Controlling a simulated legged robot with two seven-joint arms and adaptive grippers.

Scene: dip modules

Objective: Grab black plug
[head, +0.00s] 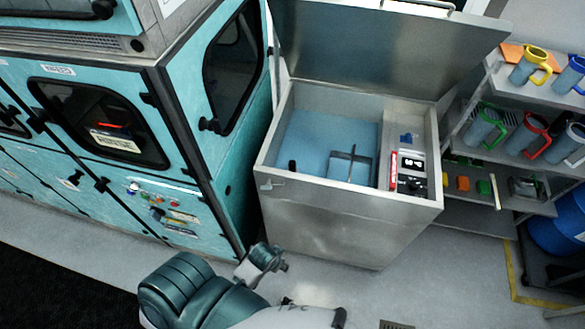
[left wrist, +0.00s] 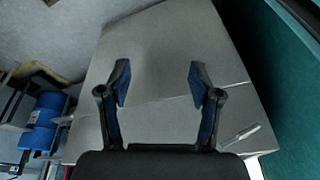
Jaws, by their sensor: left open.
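A small dark upright piece (head: 292,166), which may be the black plug, stands at the left inside the open metal tank (head: 330,225). It is too small to make out clearly. My left gripper (left wrist: 158,80) is open and empty in the left wrist view, with the tank's plain metal side beyond its fingers. No plug shows between the fingers. In the head view my left arm is low in front of the tank, and its fingers cannot be made out clearly. My right gripper is not in view.
The tank's lid (head: 365,50) stands raised at the back. A metal holder (head: 348,165) sits in the blue basin, beside a control panel (head: 410,160). A teal machine (head: 215,110) stands close on the left. Shelves with mugs (head: 485,125) and a blue barrel (head: 560,225) are right.

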